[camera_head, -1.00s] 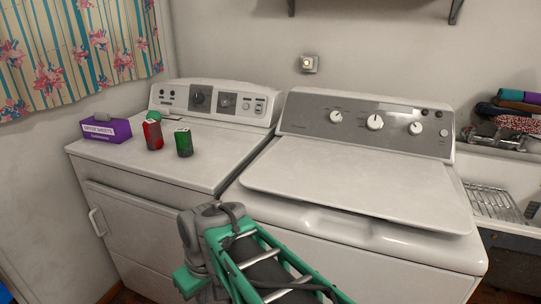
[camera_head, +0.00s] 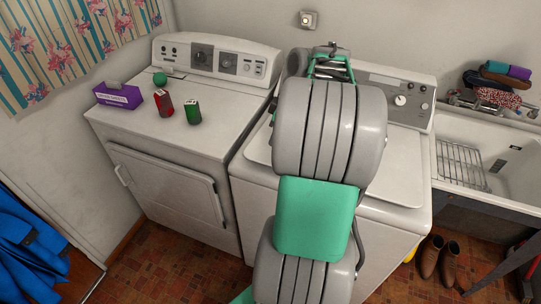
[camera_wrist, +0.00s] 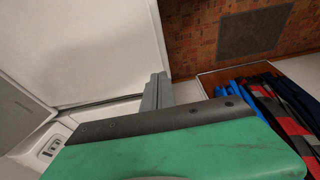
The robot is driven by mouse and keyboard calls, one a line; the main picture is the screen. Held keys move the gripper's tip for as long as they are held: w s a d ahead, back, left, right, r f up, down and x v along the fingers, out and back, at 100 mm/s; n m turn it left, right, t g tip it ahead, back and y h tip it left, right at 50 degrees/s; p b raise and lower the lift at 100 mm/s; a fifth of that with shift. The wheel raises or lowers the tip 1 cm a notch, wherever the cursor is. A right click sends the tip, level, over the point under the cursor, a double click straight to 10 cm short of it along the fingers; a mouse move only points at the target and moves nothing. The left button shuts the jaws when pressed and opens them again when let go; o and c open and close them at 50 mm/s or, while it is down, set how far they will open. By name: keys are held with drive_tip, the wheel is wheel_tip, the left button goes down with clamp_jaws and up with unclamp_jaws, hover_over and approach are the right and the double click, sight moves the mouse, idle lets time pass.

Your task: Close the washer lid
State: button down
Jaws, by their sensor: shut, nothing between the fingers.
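The washer (camera_head: 385,238) stands right of the dryer, partly hidden behind my arm. Its white lid (camera_head: 398,178) lies low and nearly flat over the top. My arm hides the middle of the lid, and I cannot tell whether its front edge is fully seated. The washer's grey control panel (camera_head: 418,103) shows at the back right. My arm reaches up across the washer, and my gripper is not clearly seen in the head view. In the wrist view my gripper (camera_wrist: 158,80) is shut and empty, its grey fingers beside a large white panel (camera_wrist: 95,45).
The dryer (camera_head: 185,185) is on the left. On it are a purple box (camera_head: 118,97), a red can (camera_head: 164,103), a green can (camera_head: 193,112) and a green ball (camera_head: 160,79). A sink (camera_head: 510,165) is at right. Boots (camera_head: 440,258) stand on the floor.

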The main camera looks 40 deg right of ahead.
sight(268, 164)
drive_tip(key=x, duration=0.4)
drive_tip(key=p+x, duration=0.1)
drive_tip(key=x, duration=0.1)
drive_tip(key=shift+s+f, duration=0.3)
drive_tip(key=shift+f, duration=0.75)
drive_tip(key=shift+f, duration=0.1)
